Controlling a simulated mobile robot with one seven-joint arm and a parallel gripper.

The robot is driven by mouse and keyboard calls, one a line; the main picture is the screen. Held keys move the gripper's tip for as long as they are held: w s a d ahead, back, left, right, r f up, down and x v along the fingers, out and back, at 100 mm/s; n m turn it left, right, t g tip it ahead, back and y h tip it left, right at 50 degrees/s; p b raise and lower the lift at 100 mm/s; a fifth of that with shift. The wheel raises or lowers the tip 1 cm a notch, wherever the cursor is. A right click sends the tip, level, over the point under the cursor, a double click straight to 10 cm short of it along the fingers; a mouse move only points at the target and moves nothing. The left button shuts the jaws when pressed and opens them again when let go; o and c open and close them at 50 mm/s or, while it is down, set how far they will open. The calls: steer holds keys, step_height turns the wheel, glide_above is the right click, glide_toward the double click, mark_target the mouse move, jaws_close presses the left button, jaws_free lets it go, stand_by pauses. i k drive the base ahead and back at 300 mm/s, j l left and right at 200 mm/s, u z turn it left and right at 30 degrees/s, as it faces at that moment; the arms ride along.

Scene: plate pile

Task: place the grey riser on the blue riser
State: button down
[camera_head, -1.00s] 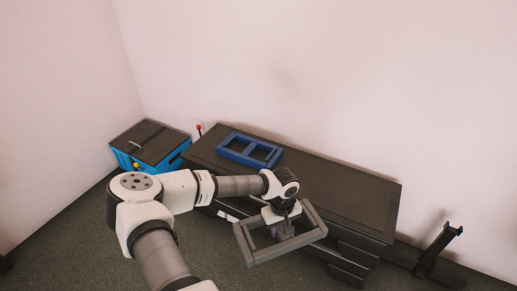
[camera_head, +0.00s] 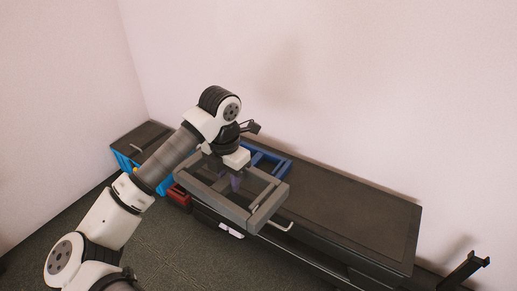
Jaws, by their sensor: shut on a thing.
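The blue riser (camera_head: 272,157), a rectangular open frame, lies on the dark bench top at its left end. My gripper (camera_head: 235,180) is shut on the grey riser (camera_head: 268,208), a similar open frame. In this view the grey riser is in front of the blue riser and covers its near part. It appears held above the bench's front left edge, apart from the blue riser, though the exact gap is hard to tell. My wrist hides part of both risers, and the fingertips are partly hidden.
The dark bench (camera_head: 345,205) has a wide bare top to the right. A blue box with a dark lid (camera_head: 140,140) stands at the left by the wall. A red object (camera_head: 180,195) is below the bench's left end. A black stand (camera_head: 465,270) is at lower right.

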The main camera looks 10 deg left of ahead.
mark_target(255, 158)
steer(key=i, duration=1.15)
